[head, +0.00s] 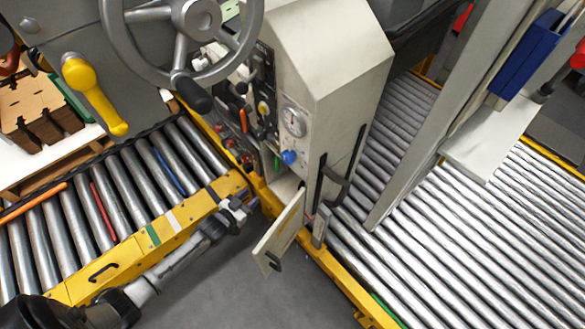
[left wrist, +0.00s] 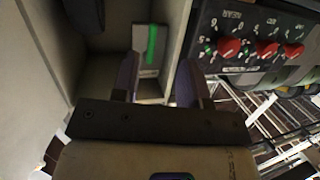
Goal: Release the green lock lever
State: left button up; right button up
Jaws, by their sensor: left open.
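The green lever (left wrist: 152,44) shows in the left wrist view as a bright green upright strip against a pale plate, inside a grey recess. My left gripper (left wrist: 159,88) is open and empty, its two dark fingers pointing toward the recess. The green strip appears between and beyond the fingertips, with no visible contact. In the head view my left gripper (head: 240,207) is over the yellow frame's edge, left of the machine cabinet's open door (head: 279,233). The recess interior is mostly hidden in the head view. My right gripper is not in view.
A panel with red switches (left wrist: 255,48) is close to the right of the fingers. In the head view, a handwheel (head: 187,30) and a yellow-handled lever (head: 95,95) stand at upper left. Roller conveyors (head: 480,235) flank the cabinet (head: 335,75). Grey floor lies below the door.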

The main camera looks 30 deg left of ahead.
aim_at(276, 167)
pick_arm(q)
jog(key=w+r+b, duration=0.1)
jog(key=w, duration=0.3)
jog(key=w+d+r+t+b, duration=0.1)
jog(key=w+b, duration=0.1)
jog(key=w, duration=0.3)
jog(key=w+r+t+b, duration=0.1)
jog(key=w+b, duration=0.1)
jog(key=w, duration=0.3)
jog(key=shift+d+h, duration=0.2)
jog(key=shift+h, duration=0.1)
jog(key=shift+c, duration=0.2)
grip_shut()
